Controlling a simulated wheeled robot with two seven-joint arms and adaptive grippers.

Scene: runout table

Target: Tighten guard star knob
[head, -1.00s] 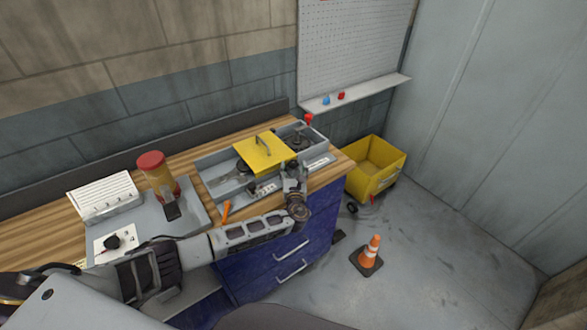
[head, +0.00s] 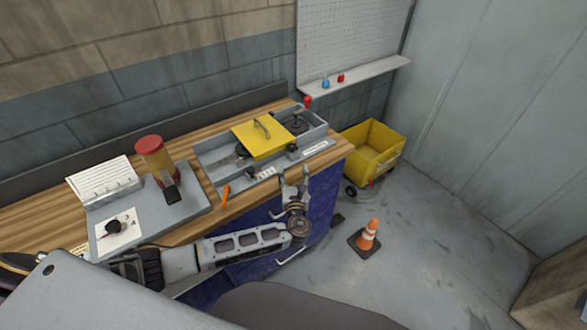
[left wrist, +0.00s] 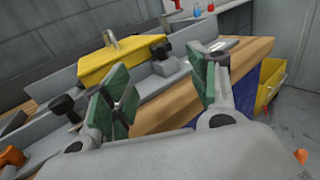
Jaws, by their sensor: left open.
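The yellow guard (head: 262,138) with a metal handle lies over a grey machine bed (head: 213,171) on the bench. A black knob (head: 292,148) stands on the bed's front side by the guard's right corner; the left wrist view shows it as a dark lobed knob (left wrist: 163,49). Another black knob (left wrist: 66,105) stands further left. My left gripper (head: 297,181) is in front of the bench edge, below and apart from the right knob. In the left wrist view its green-padded fingers (left wrist: 165,92) are spread, with nothing between them. My right gripper is not in view.
A red knob (head: 308,102) is at the bed's far right. A yellow bin (head: 374,152) and an orange cone (head: 369,235) stand on the floor.

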